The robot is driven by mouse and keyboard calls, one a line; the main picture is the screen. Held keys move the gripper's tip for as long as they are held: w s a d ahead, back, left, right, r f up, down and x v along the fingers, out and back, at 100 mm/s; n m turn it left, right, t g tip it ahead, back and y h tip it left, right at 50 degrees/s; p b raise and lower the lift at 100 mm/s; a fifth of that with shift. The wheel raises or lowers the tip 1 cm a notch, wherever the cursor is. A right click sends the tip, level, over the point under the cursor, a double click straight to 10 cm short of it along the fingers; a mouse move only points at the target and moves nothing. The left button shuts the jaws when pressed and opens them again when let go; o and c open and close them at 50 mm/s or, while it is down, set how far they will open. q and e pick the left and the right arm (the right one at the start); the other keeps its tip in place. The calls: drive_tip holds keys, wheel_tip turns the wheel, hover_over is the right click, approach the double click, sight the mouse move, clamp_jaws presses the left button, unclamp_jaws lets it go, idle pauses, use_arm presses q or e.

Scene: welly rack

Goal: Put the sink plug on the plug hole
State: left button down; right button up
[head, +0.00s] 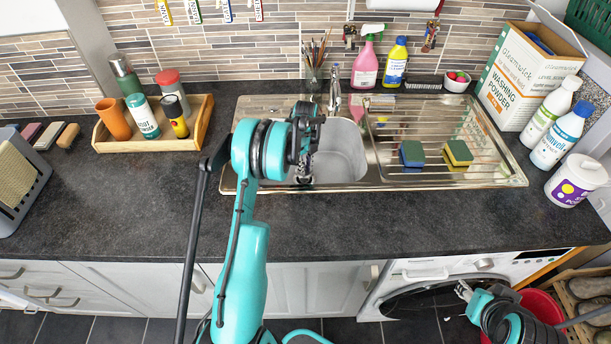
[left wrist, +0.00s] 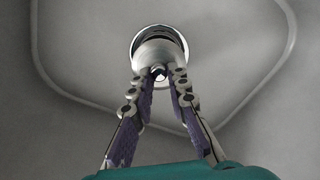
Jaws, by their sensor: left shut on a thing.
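My left gripper (head: 305,178) reaches down into the sink bowl (head: 345,152). In the left wrist view its two fingers (left wrist: 160,78) close in on a small knob of the pale, round sink plug (left wrist: 158,52). Behind the plug is the shiny metal ring of the plug hole (left wrist: 181,40), with a dark gap showing along its upper part. The plug overlaps the hole in this view; I cannot tell whether it touches it. In the head view the plug is hidden by my arm. My right gripper (head: 464,291) is low in front of the washing machine, its jaw state unclear.
The tap (head: 335,90) stands behind the bowl. Two sponges (head: 411,153) (head: 458,152) lie on the drainer (head: 430,120). A wooden tray (head: 205,120) with bottles is left of the sink. Bottles and a washing powder box (head: 520,75) stand at the right. The front counter is clear.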

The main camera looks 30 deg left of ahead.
sight(306, 170)
use_arm(q)
wheel_tip(306, 170, down, 4)
drive_tip(key=shift+f+b, duration=0.1)
drive_tip(key=shift+b, duration=0.6)
drive_tip(key=c, duration=1.5)
unclamp_jaws()
drive_tip(key=shift+o, duration=0.2)
